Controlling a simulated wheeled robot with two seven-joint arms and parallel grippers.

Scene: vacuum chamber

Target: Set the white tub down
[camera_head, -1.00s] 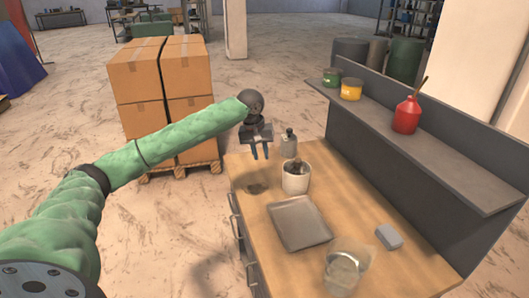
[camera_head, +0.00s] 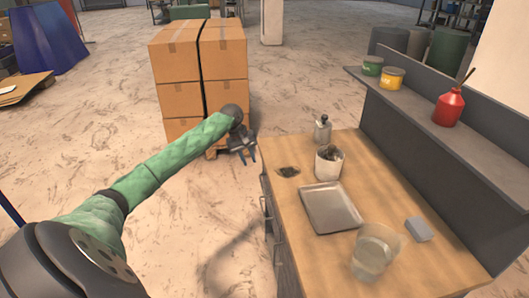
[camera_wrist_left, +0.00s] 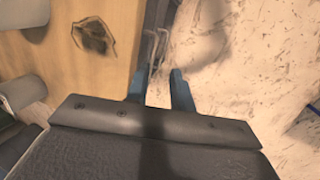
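A white tub (camera_head: 329,166) with dark contents stands upright on the wooden workbench top (camera_head: 290,205), in the head view. A pale, see-through bucket (camera_head: 374,253) stands nearer the front of the same bench. My left gripper (camera_head: 246,160) is left of the bench's left edge, apart from the tub and empty. In the left wrist view its two blue fingers (camera_wrist_left: 162,88) are spread, with nothing between them. Pale cylindrical shapes at the left edge of that view are cut off. My right gripper is not in view.
A grey metal tray (camera_head: 330,207), a small bottle (camera_head: 322,130), a dark patch (camera_head: 288,172) and a grey block (camera_head: 418,229) are on the bench. A shelf (camera_head: 430,115) with cans and a red bottle (camera_head: 448,107) runs along the right. Stacked boxes (camera_head: 183,70) stand behind my gripper.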

